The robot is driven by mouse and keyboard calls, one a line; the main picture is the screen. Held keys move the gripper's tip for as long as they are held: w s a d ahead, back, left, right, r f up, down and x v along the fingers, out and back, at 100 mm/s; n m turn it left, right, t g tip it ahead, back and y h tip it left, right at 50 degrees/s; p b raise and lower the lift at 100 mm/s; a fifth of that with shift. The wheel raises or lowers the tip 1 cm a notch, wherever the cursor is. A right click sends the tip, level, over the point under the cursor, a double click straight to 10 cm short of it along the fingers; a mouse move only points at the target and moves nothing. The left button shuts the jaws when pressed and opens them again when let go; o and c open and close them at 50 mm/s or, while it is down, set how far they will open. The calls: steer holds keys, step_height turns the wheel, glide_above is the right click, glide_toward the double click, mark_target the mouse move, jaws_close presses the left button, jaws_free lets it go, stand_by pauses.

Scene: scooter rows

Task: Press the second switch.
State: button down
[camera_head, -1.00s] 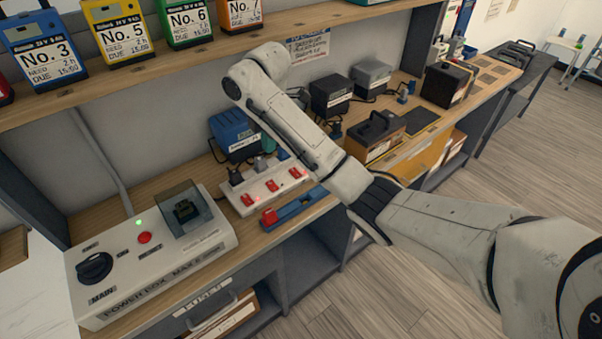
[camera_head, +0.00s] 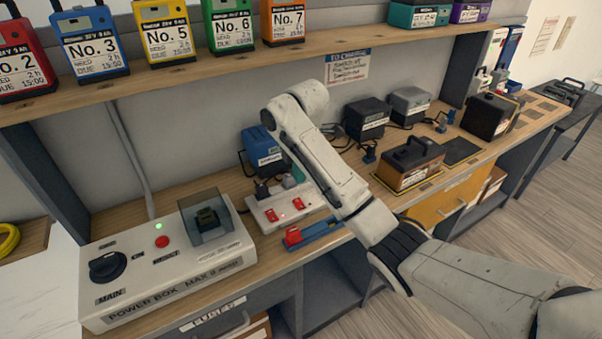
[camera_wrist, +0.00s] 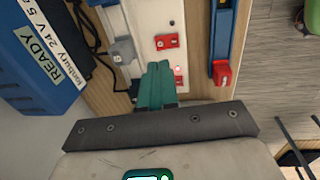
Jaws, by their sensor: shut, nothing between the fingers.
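A white power strip (camera_head: 287,215) with red switches lies on the bench. In the head view a left switch (camera_head: 271,215) and a switch to its right (camera_head: 298,203) show; my arm covers the strip's right end. One red switch (camera_wrist: 167,41) shows beyond the fingertips. Another red switch (camera_wrist: 179,81) is partly hidden beside the fingers, near a small red light. I cannot tell whether the fingers touch the strip.
A blue bar with a red end (camera_wrist: 221,72) lies beside the strip. A blue charger (camera_wrist: 38,55) and a grey plug (camera_wrist: 122,50) are on the other side. A power box (camera_head: 165,270) stands left on the bench. A shelf (camera_head: 200,66) with battery packs hangs above.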

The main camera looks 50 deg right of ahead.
mark_target(298, 201)
steer(key=f, duration=0.8)
steer(key=shift+w+d, duration=0.15)
steer(key=shift+w, duration=0.25)
steer(key=shift+w+f, duration=0.1)
steer(key=shift+f, duration=0.15)
steer(key=shift+p, duration=0.4)
steer(key=shift+s+a+r+p, duration=0.15)
steer(key=shift+s+a+p, duration=0.1)
steer(key=shift+s+p, duration=0.6)
steer(key=shift+w, duration=0.1)
